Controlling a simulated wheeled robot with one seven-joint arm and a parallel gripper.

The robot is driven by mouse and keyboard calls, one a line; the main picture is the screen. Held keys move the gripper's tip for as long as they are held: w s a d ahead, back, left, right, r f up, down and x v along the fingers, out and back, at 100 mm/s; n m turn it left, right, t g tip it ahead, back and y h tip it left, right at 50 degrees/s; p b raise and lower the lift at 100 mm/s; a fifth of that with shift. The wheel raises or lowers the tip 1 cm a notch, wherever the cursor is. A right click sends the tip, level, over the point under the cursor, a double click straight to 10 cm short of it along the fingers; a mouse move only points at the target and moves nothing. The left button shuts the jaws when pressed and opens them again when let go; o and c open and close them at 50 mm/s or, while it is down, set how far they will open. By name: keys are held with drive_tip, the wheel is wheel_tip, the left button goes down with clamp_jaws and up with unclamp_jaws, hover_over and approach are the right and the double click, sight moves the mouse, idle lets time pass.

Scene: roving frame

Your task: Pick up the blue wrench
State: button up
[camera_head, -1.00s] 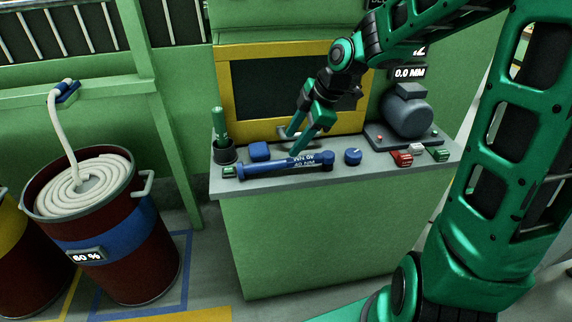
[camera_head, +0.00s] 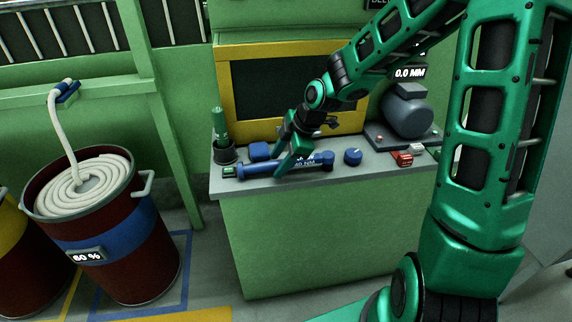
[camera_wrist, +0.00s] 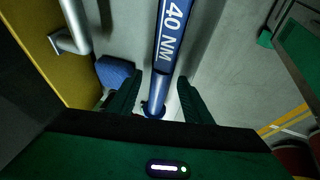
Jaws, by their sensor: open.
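The blue wrench (camera_head: 258,168) lies along the front of the grey bench top, with white "40 NM" lettering on it. In the wrist view its shaft (camera_wrist: 168,50) runs down from the top edge and passes between the fingers. My gripper (camera_head: 285,168) is open, its fingers reaching down over the middle of the wrench and hiding part of it. In the wrist view the two fingers of my gripper (camera_wrist: 158,95) stand on either side of the shaft, with visible gaps. I cannot tell exactly how far above the bench the fingertips are.
A blue block (camera_head: 259,151) and a dark cup with a green tool (camera_head: 222,150) stand behind the wrench. A blue knob (camera_head: 353,156), red block (camera_head: 402,158) and grey motor (camera_head: 407,112) are to the right. A yellow-framed panel (camera_head: 224,90) rises behind. A hose drum (camera_head: 100,220) stands left.

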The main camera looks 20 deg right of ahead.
drive_tip(key=shift+w+a+f, duration=0.1)
drive_tip(key=shift+f, duration=0.2)
clamp_jaws()
